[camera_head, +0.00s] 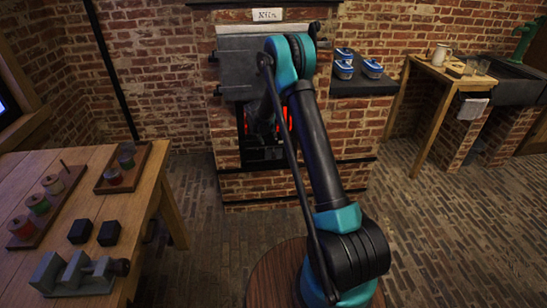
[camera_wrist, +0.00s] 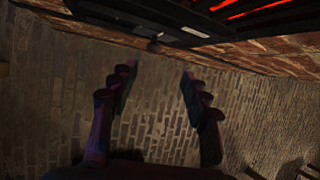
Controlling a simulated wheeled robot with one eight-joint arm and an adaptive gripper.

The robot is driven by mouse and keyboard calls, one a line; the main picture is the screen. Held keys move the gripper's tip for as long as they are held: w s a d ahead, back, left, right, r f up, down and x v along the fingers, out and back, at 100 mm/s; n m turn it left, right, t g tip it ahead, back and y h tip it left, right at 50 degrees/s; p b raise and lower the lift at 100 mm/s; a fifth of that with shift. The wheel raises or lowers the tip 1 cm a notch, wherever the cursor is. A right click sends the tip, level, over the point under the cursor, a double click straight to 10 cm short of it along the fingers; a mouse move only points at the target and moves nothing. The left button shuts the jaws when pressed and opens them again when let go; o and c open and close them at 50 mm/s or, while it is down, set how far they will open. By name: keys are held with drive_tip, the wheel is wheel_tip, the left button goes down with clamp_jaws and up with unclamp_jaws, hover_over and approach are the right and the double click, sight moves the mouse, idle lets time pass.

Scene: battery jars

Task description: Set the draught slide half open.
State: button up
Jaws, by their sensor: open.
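The kiln (camera_head: 244,66), grey-doored and set in brick, stands at the back centre, with a red glow behind dark bars low in its front. In the wrist view the glowing bars (camera_wrist: 255,12) cross the top right. Below them runs a dark metal strip with a small dark knob (camera_wrist: 154,46) and a pale plate (camera_wrist: 196,32); this looks like the draught slide, but its setting cannot be told. My gripper (camera_wrist: 156,76) is open and empty, its fingertips apart just below the knob in the picture, not visibly touching it. In the head view my arm hides it and part of the kiln front.
Blue-and-white tubs (camera_head: 343,70) sit on a dark ledge right of the kiln. A bench (camera_head: 440,72) and sink stand farther right. Brick floor is clear between.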

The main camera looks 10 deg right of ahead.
drive_tip(key=f, duration=0.1)
approach(273, 155)
drive_tip(key=x, duration=0.9)
drive_tip(key=shift+s+d+f, duration=0.15)
drive_tip(key=shift+d+f, duration=0.05)
drive_tip(key=shift+f, duration=0.1)
drive_tip(key=shift+c, duration=0.6)
clamp_jaws()
